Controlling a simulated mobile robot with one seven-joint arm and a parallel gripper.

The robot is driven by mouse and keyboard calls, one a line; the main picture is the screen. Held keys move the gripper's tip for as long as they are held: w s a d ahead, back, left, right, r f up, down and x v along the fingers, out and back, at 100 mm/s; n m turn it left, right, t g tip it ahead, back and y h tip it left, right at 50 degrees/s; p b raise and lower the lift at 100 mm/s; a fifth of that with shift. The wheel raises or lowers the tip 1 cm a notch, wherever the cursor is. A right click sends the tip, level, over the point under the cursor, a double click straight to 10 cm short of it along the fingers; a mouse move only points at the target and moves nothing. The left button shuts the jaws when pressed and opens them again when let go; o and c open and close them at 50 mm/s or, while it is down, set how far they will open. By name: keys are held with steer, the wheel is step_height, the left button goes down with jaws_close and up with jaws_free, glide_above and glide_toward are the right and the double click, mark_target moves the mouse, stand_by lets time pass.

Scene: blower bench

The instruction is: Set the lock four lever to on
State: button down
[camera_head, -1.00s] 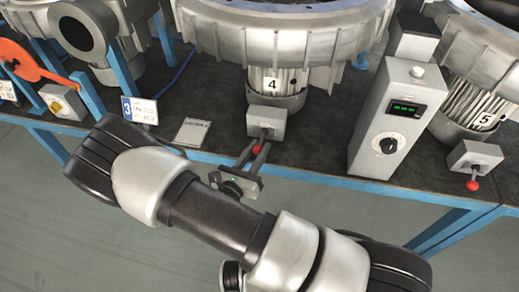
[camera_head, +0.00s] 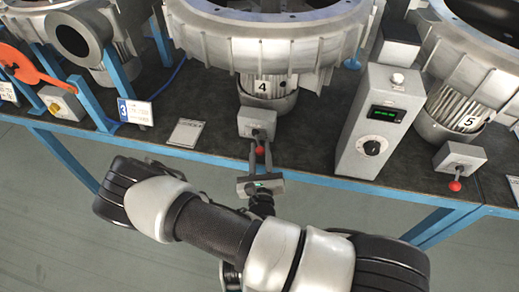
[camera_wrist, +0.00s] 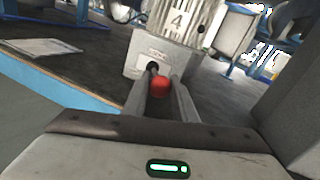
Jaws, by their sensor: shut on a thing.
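The lock four lever has a red ball knob (camera_head: 259,150) on a grey box (camera_head: 257,123) below the blower motor marked 4 (camera_head: 268,92). The lever points down and out toward me. My gripper (camera_head: 260,152) is at the knob, with one finger on each side of it. In the wrist view, the red knob (camera_wrist: 160,87) sits between the two fingertips (camera_wrist: 161,88), and the grey box (camera_wrist: 158,55) is right behind it. My gripper is shut on the knob. The lettering on the box is too small to read, and the fingers partly hide the lever's stem.
A control box with a green display and dial (camera_head: 378,122) stands to the right. Another red-knobbed lever (camera_head: 455,185) is below motor 5 (camera_head: 467,115). A flat plate (camera_head: 186,133) lies to the left. The bench's blue front edge (camera_head: 310,180) runs below the fingers.

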stand_by(0.3)
steer(key=c, duration=1.4)
jaws_free()
steer(key=shift+c, duration=0.2)
